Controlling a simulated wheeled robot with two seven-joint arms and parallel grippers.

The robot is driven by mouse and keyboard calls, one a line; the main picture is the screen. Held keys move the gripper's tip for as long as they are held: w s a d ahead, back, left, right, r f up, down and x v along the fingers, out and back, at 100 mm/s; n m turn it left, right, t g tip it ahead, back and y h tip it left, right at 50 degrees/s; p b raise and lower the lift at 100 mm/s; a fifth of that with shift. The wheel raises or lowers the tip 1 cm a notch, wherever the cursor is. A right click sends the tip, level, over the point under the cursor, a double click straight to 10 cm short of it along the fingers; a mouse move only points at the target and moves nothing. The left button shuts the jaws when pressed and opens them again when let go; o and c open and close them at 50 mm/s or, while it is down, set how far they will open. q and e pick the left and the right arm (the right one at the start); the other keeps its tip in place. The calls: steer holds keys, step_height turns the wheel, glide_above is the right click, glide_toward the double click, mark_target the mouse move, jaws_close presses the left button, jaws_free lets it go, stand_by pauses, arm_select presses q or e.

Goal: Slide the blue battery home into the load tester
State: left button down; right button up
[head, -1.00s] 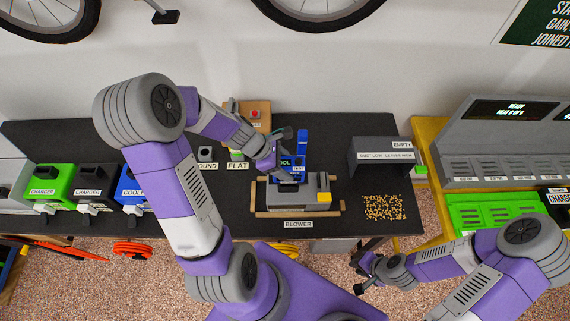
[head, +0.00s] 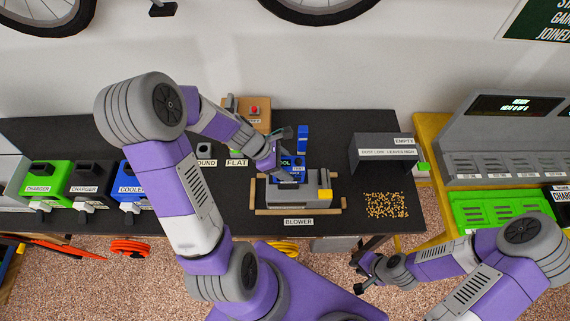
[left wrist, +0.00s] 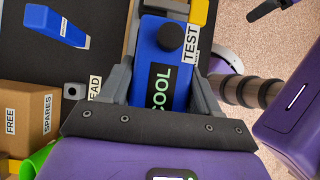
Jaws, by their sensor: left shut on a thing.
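The blue battery (left wrist: 164,72) with a green COOL label is between the fingers of my left gripper (left wrist: 160,95), which is shut on it. In the head view the left gripper (head: 279,163) holds the battery (head: 291,177) at the back of the grey load tester (head: 290,194), which has a yellow block at its right. The battery appears to be at the tester; how deep it sits is hidden. A TEST label shows beside it in the left wrist view. My right gripper (head: 361,274) is empty, fingers apart, in front of the bench.
A wooden frame (head: 297,212) surrounds the tester. A second blue block (head: 303,138) stands just behind. A dark grey box (head: 385,152) and a patch of yellow pellets (head: 386,205) are to the right. Chargers (head: 40,180) line the left, and a cardboard-coloured box (head: 252,115) stands behind.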

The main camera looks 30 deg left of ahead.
arm_select(q)
steer(key=shift+f+b, duration=0.8)
steer(key=shift+f, duration=0.15)
steer(key=shift+c, duration=0.8)
jaws_free()
steer(key=p+v, duration=0.2)
steer(key=v, duration=0.5)
steer(key=shift+r, duration=0.25)
steer(key=shift+a, duration=0.1)
